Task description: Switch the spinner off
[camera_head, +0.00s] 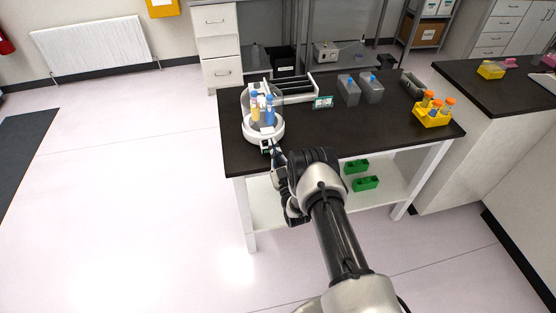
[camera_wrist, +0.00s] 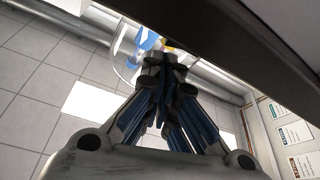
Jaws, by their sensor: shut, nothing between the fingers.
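The spinner (camera_head: 250,130) is a round white device near the left front corner of the black-topped table. It holds upright tubes with blue caps and yellow or blue bodies. A small dark and green panel shows low on its front, by the table's edge. My gripper (camera_head: 276,148) is at the table's front edge, just right of and below that panel. Whether the tips touch it I cannot tell. In the wrist view my gripper (camera_wrist: 165,65) is shut and empty, with white and blue parts of the spinner (camera_wrist: 148,42) blurred behind the tips.
The black table (camera_head: 330,130) also bears a dark rack (camera_head: 290,88), two grey containers (camera_head: 360,90) and a yellow rack (camera_head: 432,117) of orange-capped tubes. Green trays (camera_head: 364,184) lie on the lower shelf. The floor to the left is clear.

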